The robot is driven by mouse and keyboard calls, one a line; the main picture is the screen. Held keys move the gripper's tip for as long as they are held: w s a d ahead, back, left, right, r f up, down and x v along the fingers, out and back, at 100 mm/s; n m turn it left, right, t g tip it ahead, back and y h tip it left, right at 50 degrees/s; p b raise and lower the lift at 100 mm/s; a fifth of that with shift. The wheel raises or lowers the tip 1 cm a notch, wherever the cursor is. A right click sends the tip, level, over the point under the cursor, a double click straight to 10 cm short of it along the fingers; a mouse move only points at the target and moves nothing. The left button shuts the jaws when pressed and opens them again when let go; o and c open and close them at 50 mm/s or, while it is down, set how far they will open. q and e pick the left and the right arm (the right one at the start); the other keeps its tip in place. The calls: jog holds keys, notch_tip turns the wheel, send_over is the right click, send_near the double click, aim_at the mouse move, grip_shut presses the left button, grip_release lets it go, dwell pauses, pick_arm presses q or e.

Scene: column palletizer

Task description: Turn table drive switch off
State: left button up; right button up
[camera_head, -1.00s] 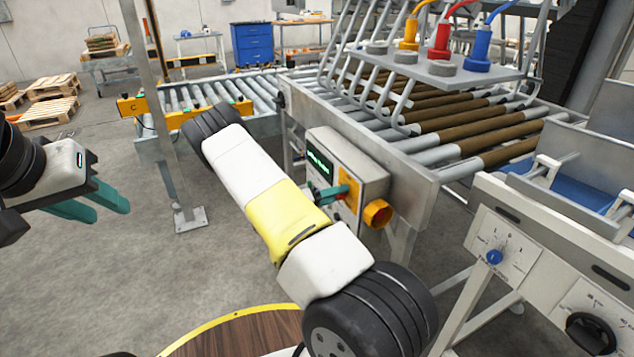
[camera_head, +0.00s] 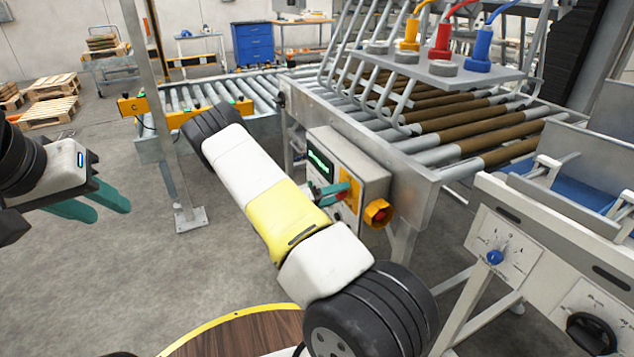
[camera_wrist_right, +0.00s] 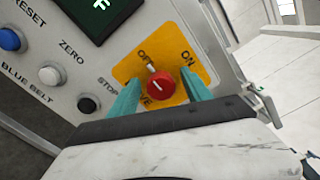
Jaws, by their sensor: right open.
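The drive switch is a red round knob (camera_wrist_right: 163,88) on a yellow plate (camera_wrist_right: 187,69) marked OFF and ON. Its white pointer tilts up and left, toward the OFF mark. My right gripper (camera_wrist_right: 160,94) is open, with one teal finger on each side of the knob. I cannot tell whether the fingers touch it. In the head view the right gripper (camera_head: 330,193) is at the front of the grey control box (camera_head: 368,167), and the knob is mostly hidden. My left gripper (camera_head: 98,204) is open and empty over the floor at the left.
An orange emergency-stop housing (camera_head: 378,213) sits on the box beside the switch. Blue and white buttons (camera_wrist_right: 10,39) and a display (camera_wrist_right: 98,10) are nearby. A roller conveyor (camera_head: 440,130) stands behind. A white machine panel (camera_head: 505,245) is at the right.

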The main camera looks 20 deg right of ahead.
jog(key=a, duration=0.7)
jog(key=shift+s+a, duration=0.3)
jog(key=shift+a, duration=0.1)
